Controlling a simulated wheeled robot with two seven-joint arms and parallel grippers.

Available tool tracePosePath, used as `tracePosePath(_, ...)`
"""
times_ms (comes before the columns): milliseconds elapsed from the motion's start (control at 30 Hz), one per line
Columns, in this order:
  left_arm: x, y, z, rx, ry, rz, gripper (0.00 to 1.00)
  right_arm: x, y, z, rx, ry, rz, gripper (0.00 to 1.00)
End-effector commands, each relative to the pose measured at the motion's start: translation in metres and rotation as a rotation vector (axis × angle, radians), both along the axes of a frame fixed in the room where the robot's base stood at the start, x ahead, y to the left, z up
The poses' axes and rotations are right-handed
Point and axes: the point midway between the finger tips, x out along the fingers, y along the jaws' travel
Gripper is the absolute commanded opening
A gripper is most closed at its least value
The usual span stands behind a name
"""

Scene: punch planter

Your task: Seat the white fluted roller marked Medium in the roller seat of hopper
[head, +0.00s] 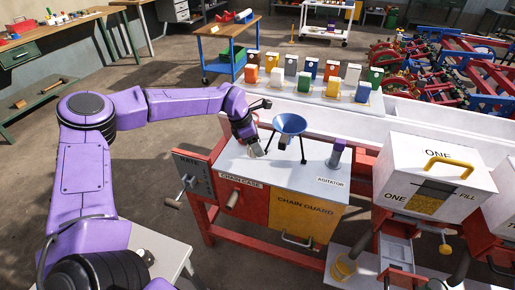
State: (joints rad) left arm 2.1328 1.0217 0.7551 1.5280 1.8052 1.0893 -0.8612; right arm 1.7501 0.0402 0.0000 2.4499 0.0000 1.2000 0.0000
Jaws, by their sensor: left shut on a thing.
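My left gripper (257,152) points down just above the left part of the pale top of the red-framed machine, left of a blue funnel (290,124). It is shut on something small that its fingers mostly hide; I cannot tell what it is. The white hopper marked ONE (421,160), with a yellow handle on its lid, stands at the right, apart from the gripper. A grey opening (397,250) shows below it; I cannot tell whether this is the roller seat. I cannot make out a roller marked Medium. My right gripper is not in view.
The machine carries a CHAIN GUARD panel (306,212), a RATE panel (192,176) with a crank, and a purple-topped AGITATOR post (337,153). Several coloured boxes stand behind it. A second white hopper (501,215) is cut off at the right edge. A yellow cup (345,266) stands low in front.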

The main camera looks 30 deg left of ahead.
Motion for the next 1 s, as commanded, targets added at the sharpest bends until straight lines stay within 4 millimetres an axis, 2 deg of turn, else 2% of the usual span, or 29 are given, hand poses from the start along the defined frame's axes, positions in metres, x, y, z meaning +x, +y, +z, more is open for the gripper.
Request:
tracePosePath(233,0.023,0.011,-0.030,0.001,0.001,0.000,0.20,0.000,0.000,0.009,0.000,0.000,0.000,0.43)
tracePosePath(400,0.022,0.011,-0.056,0.000,-0.001,-0.001,0.20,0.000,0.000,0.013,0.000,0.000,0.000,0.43)
tracePosePath(800,0.022,0.011,-0.063,-0.001,-0.003,-0.001,0.20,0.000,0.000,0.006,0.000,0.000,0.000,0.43)
tracePosePath(833,0.022,0.011,-0.062,-0.001,-0.002,0.000,0.65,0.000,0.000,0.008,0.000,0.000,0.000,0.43)
tracePosePath(900,0.022,0.011,-0.062,-0.001,-0.002,0.000,0.81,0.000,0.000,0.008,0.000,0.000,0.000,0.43)
tracePosePath(1000,0.022,0.011,-0.062,-0.001,-0.002,-0.001,0.81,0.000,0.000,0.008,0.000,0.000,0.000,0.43)
